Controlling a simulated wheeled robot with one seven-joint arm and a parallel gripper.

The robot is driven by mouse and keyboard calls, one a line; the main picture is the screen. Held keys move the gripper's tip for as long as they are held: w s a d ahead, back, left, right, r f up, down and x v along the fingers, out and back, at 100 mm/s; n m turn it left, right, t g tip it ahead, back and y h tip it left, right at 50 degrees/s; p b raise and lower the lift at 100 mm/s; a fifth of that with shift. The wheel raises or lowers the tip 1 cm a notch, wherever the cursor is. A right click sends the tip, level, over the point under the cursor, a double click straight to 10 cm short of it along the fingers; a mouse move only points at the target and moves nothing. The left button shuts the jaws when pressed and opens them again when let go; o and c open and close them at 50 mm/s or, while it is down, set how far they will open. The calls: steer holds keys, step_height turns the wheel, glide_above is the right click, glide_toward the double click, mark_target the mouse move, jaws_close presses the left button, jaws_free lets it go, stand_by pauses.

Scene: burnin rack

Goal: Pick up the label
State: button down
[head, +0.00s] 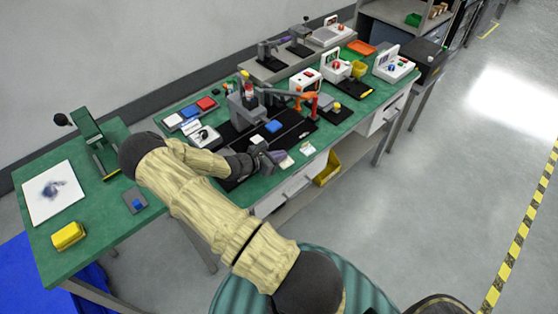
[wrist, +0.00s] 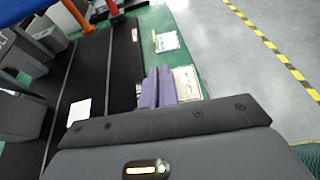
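A small pale card that looks like a label (wrist: 187,83) lies flat on the green bench near its front edge. It also shows in the head view (head: 286,161), just right of my gripper (head: 272,157). A second pale card (wrist: 167,41) lies farther along the same green strip and also shows in the head view (head: 308,148). I cannot tell which of them is the task's label. In the wrist view, the purple fingers of my gripper (wrist: 158,88) are together, beside the nearer card, with nothing seen between them. Whether they touch the bench is unclear.
A grey press (head: 243,108), a blue block (head: 273,126) and an orange arm-like fixture (head: 306,99) stand behind. A yellow bin (head: 328,168) sits below the bench.

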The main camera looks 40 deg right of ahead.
step_height(320, 180, up, 25)
steer(key=shift+r+b, duration=0.15)
steer(key=shift+b, duration=0.15)
stand_by(0.7)
step_height(320, 180, up, 10)
steer(key=p, duration=1)
